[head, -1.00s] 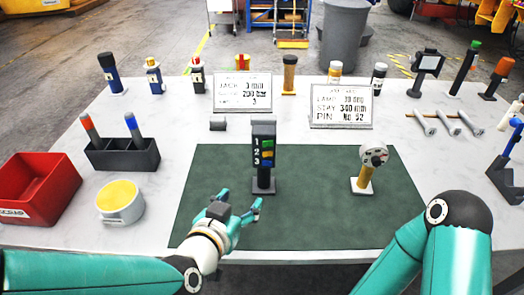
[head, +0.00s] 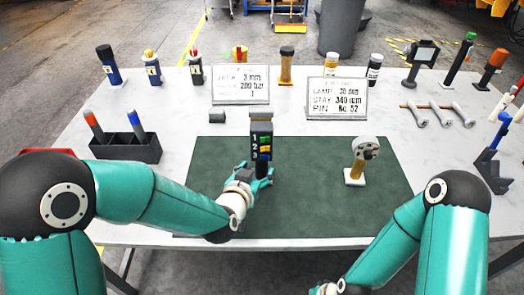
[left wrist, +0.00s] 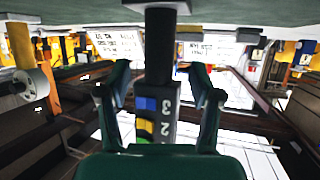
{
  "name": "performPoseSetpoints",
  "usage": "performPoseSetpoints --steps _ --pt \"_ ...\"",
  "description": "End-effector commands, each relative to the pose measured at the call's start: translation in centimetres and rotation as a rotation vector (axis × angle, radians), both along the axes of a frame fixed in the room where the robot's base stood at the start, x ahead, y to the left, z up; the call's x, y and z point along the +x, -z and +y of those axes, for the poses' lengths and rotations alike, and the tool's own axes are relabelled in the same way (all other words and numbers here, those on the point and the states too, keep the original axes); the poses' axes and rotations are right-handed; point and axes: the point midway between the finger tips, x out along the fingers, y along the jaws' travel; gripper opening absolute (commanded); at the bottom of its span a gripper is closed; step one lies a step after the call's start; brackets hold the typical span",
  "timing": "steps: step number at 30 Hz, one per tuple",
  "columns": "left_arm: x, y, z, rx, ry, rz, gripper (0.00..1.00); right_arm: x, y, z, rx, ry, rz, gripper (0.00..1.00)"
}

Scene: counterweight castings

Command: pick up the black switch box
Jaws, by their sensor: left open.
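The black switch box (head: 261,128) stands upright on a dark post on the green mat (head: 310,215), with the numbers 1, 2, 3 beside coloured switches on its face. My left gripper (head: 262,174) is open at the lower part of the box, with its fingers on either side. In the left wrist view the box (left wrist: 157,112) appears upside down between the two spread fingers (left wrist: 160,82). I see gaps beside its post, and cannot tell whether a finger touches the box. My right gripper is mostly cut off at the bottom edge of the head view.
A round-headed gauge on a yellow handle (head: 356,165) stands to the right on the mat. Two sign plates (head: 337,100) and a small dark block (head: 217,116) are behind. A dark holder (head: 125,147) stands left; my left arm partly hides a red bin (head: 48,151).

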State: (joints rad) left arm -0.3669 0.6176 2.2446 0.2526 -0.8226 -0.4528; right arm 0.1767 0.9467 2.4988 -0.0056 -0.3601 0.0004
Motion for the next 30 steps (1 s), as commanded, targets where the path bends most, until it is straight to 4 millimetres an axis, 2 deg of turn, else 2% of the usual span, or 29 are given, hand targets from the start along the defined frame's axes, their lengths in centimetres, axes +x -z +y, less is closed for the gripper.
performPoseSetpoints --steps 6,9,19,30 --pt "2.6 0.5 -0.9 0.000 -0.002 0.002 0.65 0.0 -1.6 0.0 0.000 0.000 0.000 0.40" --pt "3.7 1.1 -1.3 0.000 -0.002 0.002 0.65 0.0 -1.8 0.0 0.000 0.000 0.000 0.40" --pt "4.2 1.5 -1.4 0.000 -0.001 0.001 0.63 0.0 -1.8 0.0 0.000 0.000 0.000 0.40" --pt "4.2 1.5 -1.4 -0.001 -0.001 0.000 0.01 0.0 -1.8 0.0 0.000 0.000 0.000 0.40"
